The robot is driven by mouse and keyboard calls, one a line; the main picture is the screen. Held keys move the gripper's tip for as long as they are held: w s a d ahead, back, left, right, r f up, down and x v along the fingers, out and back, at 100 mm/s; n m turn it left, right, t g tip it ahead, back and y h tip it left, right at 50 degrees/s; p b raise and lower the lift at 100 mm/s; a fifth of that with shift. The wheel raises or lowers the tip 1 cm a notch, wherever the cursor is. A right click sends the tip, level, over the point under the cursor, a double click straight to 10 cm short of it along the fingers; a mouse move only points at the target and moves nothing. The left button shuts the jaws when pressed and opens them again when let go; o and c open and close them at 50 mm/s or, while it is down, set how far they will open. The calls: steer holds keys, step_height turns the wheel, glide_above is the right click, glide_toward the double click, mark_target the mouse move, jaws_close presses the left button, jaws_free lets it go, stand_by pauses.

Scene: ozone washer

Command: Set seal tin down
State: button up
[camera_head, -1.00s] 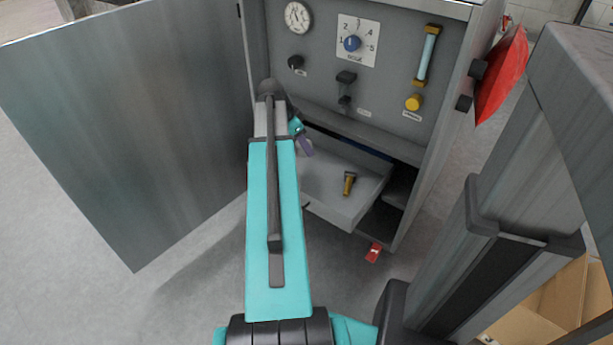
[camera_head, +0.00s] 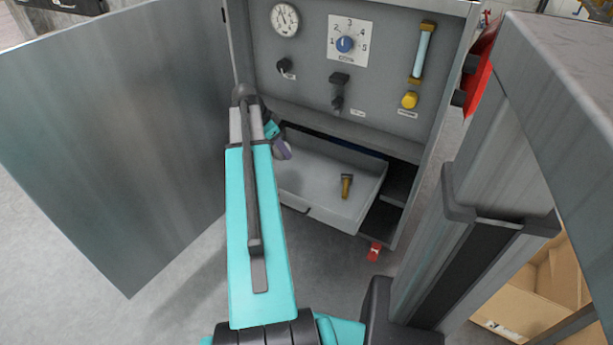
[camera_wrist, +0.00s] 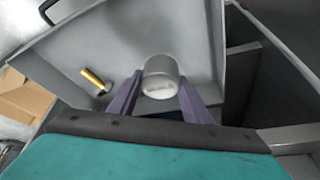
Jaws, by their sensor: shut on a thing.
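In the wrist view, my gripper (camera_wrist: 160,102) is shut on the seal tin (camera_wrist: 161,76), a small grey metal cylinder held between its purple fingers. Behind the tin is the pale floor of the open drawer (camera_wrist: 120,40); I cannot tell whether the tin touches it. In the head view, my gripper (camera_head: 283,151) is at the left side of the drawer (camera_head: 329,217), partly hidden by my arm. The tin cannot be made out in that view.
A brass-and-black tool (camera_head: 346,186) lies in the drawer; it shows in the wrist view (camera_wrist: 95,79). The cabinet door (camera_head: 120,150) stands open at left. A red object (camera_head: 374,252) is by the cabinet's lower right corner. The drawer's middle is clear.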

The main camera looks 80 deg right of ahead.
steer(key=shift+w+a+f+b, duration=0.1)
steer(key=shift+f+b, duration=0.3)
steer(key=shift+f, duration=0.8)
steer(key=shift+w+f+b, duration=0.1)
steer(key=shift+f+b, duration=0.25)
steer(key=shift+f, duration=0.85)
steer(key=shift+f, duration=0.1)
steer(key=shift+f+b, duration=0.85)
steer(key=shift+f, duration=1.55)
steer(key=shift+f, duration=0.15)
steer(key=o, duration=1.1)
steer(key=p+v, duration=0.3)
steer(key=v, duration=0.9)
steer(key=shift+s, duration=0.1)
